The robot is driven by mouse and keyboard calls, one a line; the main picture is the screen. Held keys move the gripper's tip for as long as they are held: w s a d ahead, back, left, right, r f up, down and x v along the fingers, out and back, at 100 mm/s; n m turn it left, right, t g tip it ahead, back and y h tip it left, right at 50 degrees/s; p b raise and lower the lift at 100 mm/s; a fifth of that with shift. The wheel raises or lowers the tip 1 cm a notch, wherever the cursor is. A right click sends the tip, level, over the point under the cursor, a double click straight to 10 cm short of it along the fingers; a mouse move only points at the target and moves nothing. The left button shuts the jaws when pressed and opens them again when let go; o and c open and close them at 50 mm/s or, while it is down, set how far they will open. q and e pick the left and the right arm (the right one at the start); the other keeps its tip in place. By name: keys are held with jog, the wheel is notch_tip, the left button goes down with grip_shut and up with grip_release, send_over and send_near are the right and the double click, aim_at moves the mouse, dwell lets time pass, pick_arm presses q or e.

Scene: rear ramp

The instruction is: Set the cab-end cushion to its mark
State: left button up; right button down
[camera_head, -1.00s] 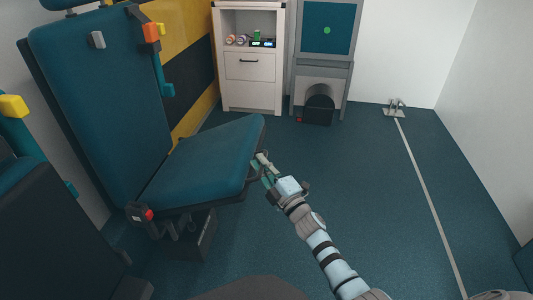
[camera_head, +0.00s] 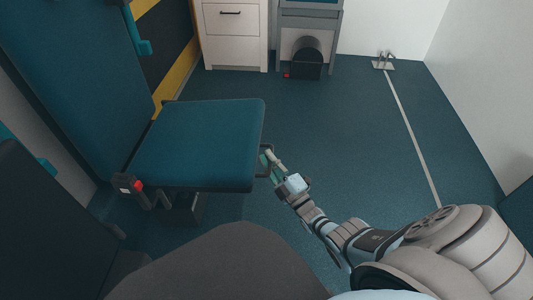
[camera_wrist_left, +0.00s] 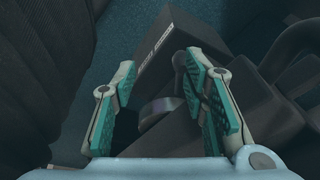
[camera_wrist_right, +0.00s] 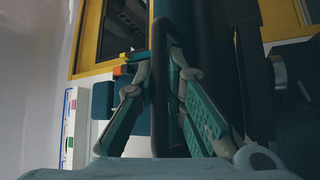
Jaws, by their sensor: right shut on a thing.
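The teal seat cushion (camera_head: 200,142) lies nearly level below its upright backrest (camera_head: 70,75), on the left of the head view. A dark loop handle (camera_head: 264,158) stands out from its right edge. My right gripper (camera_head: 270,163) is shut on this handle. The right wrist view also shows the dark bar (camera_wrist_right: 160,100) of the handle between the fingers. My left gripper (camera_wrist_left: 160,75) is open and empty in the left wrist view, above dark seat parts, and is out of the head view. I cannot make out a mark for the cushion.
A buckle with a red button (camera_head: 138,185) sits at the cushion's near left corner. A dark seat (camera_head: 40,225) stands at the near left. A white cabinet (camera_head: 235,35) stands at the back. The floor (camera_head: 350,130) right of the cushion is clear.

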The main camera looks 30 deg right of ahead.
jog(key=c, duration=1.9)
grip_release()
jog(key=shift+s+d, duration=0.1)
jog(key=v, duration=1.2)
